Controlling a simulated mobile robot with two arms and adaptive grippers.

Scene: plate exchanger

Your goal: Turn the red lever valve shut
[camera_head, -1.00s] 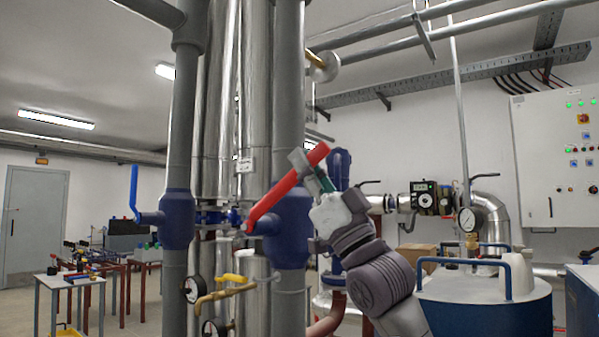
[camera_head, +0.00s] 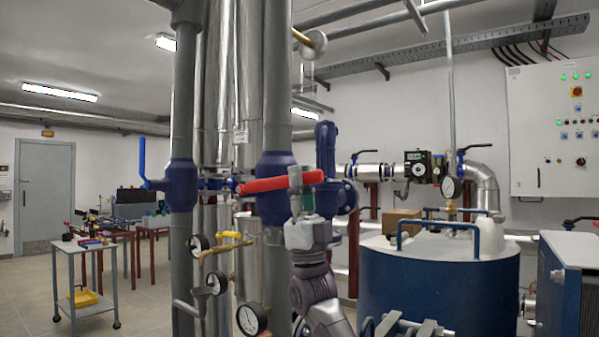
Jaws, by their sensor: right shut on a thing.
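The red lever (camera_head: 268,185) of the valve lies close to level in front of the blue valve body (camera_head: 273,212) on the right-hand grey pipe. Its left end is near the pivot and its right end is in my right gripper. My right gripper (camera_head: 304,188) comes up from below and is shut on the lever near its right end. The fingers hide a short piece of the lever. My left gripper is not clearly in view; some grey parts show at the bottom edge.
A blue-handled valve (camera_head: 180,185) is on the left grey pipe. Gauges (camera_head: 252,318) and a yellow-handled valve (camera_head: 233,236) sit below the lever. A blue tank (camera_head: 440,285) stands at the right. A small trolley (camera_head: 85,280) stands at the left on open floor.

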